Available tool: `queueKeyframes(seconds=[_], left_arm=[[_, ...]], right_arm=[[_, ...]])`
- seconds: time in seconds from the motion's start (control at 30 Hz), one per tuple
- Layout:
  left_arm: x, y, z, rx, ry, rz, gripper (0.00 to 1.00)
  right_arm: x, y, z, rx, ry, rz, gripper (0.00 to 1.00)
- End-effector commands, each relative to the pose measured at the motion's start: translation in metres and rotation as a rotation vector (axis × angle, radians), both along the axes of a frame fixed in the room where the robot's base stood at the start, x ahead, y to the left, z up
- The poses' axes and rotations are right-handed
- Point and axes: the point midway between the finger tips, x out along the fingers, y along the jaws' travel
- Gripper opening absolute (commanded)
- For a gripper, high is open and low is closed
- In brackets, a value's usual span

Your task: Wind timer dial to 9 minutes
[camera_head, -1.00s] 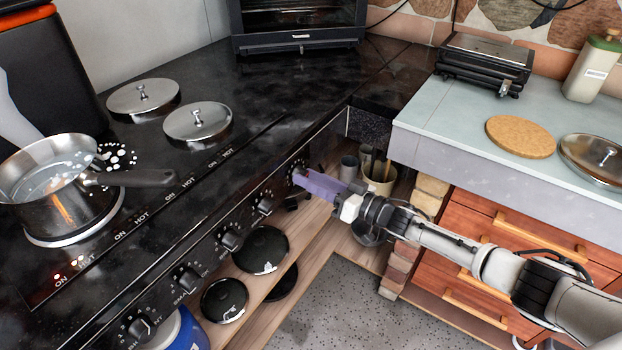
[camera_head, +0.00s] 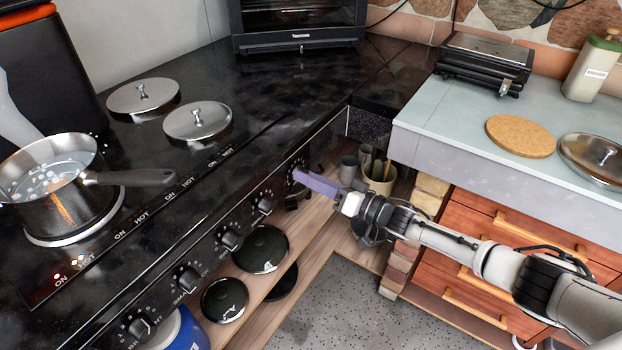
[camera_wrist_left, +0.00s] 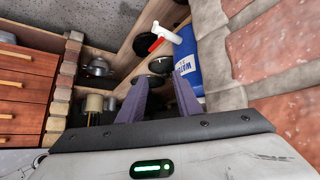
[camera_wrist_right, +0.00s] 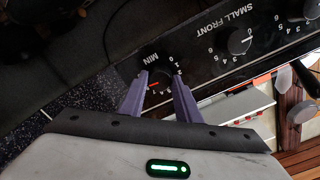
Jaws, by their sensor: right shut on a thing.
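The timer dial (camera_wrist_right: 160,77) is a dark round knob on the black control panel, marked MIN with small numbers around it. A short red line shows beside it in the right wrist view. My right gripper (camera_wrist_right: 161,76) is shut on the dial, one purple finger on each side. In the head view my right gripper (camera_head: 298,174) reaches the far end of the stove front and hides most of the dial. The dial's setting is not readable. My left gripper (camera_wrist_left: 160,82) is open and empty, out of the head view.
Several similar knobs, such as one marked SMALL FRONT (camera_wrist_right: 239,41), line the panel. A saucepan (camera_head: 62,195) sits on the hob. Shelves below hold dark lids (camera_head: 262,248) and a blue water container (camera_wrist_left: 188,62). A counter (camera_head: 440,125) with drawers stands right.

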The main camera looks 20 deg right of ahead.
Motion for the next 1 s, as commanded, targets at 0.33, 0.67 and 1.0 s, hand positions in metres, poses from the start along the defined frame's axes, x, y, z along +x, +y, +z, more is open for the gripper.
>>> queueKeyframes(seconds=[0.33,0.67,1.0], left_arm=[[0.0,0.0,0.0,-0.001,-0.001,-0.001,0.31],[0.0,0.0,0.004,-0.001,-0.001,-0.001,0.31],[0.0,0.0,0.006,-0.001,-0.002,-0.001,0.31]], right_arm=[[0.0,0.0,0.0,-0.002,0.0,0.0,0.49],[-0.02,-0.016,-0.001,-0.003,0.002,-0.001,0.49],[-0.069,-0.055,-0.001,-0.002,0.003,-0.001,0.49]])
